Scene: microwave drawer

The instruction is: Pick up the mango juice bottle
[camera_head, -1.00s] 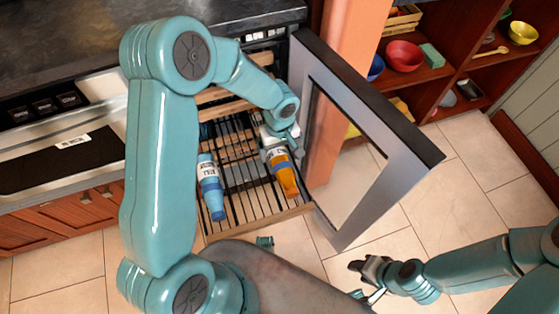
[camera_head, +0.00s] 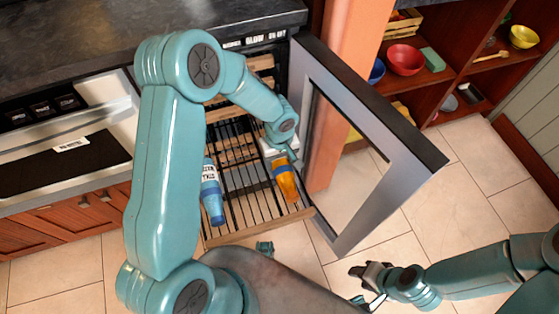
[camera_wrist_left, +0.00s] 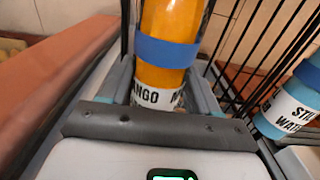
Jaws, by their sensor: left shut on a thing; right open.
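The mango juice bottle (camera_head: 285,180) is orange with a blue band and a white label; its lettering shows in the left wrist view (camera_wrist_left: 165,70). My left gripper (camera_head: 281,160) is shut on it at the label end, with a finger on each side. The bottle is over the right part of the pulled-out wire rack (camera_head: 240,200); I cannot tell whether it still touches the rack. My right gripper (camera_head: 365,280) is open and empty over the floor at the lower right.
A blue bottle with a white label (camera_head: 211,190) lies on the rack left of the mango bottle. The open cabinet door (camera_head: 400,150) stands close on the right. Shelves with a red bowl (camera_head: 404,57) are beyond it. A dark counter (camera_head: 90,30) is at upper left.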

